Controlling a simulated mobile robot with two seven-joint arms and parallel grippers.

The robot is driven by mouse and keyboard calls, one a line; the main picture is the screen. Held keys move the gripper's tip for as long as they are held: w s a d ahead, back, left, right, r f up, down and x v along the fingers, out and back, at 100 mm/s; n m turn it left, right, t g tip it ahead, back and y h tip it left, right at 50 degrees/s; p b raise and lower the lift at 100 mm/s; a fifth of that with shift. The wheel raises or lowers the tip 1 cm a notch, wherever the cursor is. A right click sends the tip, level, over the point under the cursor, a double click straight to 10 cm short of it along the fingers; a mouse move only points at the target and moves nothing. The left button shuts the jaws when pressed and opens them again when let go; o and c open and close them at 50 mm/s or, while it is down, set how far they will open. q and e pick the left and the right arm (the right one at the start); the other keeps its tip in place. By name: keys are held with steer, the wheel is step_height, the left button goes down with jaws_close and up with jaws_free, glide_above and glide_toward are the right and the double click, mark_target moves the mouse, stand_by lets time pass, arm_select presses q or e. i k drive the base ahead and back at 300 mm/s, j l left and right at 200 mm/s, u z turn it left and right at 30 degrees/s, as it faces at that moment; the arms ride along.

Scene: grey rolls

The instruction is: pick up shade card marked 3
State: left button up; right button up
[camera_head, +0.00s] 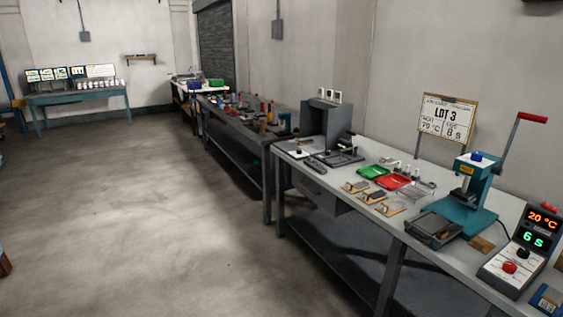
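I cannot make out a shade card marked 3. Several small white cards or plates (322,92) with dark marks stand on top of a grey open booth (321,122) at the back of the right-hand bench; their marks are too small to read. A framed white board (447,116) reading "LOT 3" stands behind the near bench. Neither of my grippers is in view.
More benches stand beyond. The concrete floor (150,220) at left is clear.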

mark_target(329, 93)
steer(key=i, duration=0.7)
steer(key=i+j+z, duration=0.15)
steer(key=i, duration=0.55)
steer(key=i+j+z, duration=0.1)
steer(key=i+z, duration=0.15)
steer(key=i, duration=0.2)
steer(key=i+j+z, duration=0.2)
steer(key=i, duration=0.3)
